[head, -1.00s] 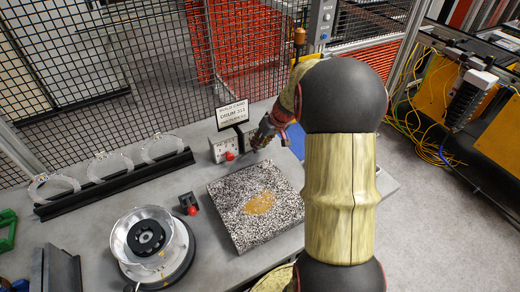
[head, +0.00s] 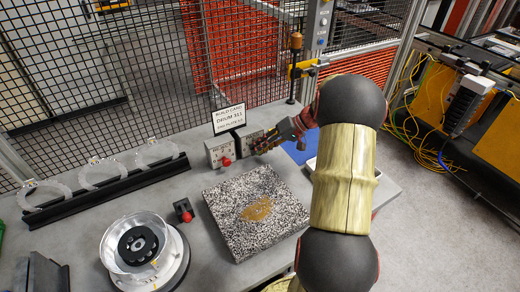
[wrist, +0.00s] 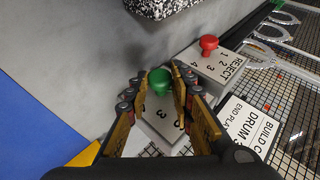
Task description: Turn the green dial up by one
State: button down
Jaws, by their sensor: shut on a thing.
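The green dial (wrist: 160,81) sits on a light box (wrist: 160,118) with printed numbers, seen in the wrist view. My gripper (wrist: 160,88) has a finger on each side of the dial and is shut on it. Part of the number marks is hidden by the fingers, so I cannot read the dial's setting. In the head view my gripper (head: 262,145) is at the front of the right-hand box (head: 247,134), and the green dial is hidden there.
A box marked REJECT (wrist: 215,67) with a red knob (wrist: 208,44) stands beside the green dial's box. A build card sign (head: 229,118) stands behind the boxes. A speckled block (head: 280,215) lies in front. A blue mat (head: 301,150) lies to the right.

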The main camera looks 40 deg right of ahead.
dwell(0.4)
jog(key=c, duration=1.7)
grip_release()
jog(key=shift+o, duration=0.7)
jog(key=v, duration=1.2)
jog(key=shift+f, duration=0.1)
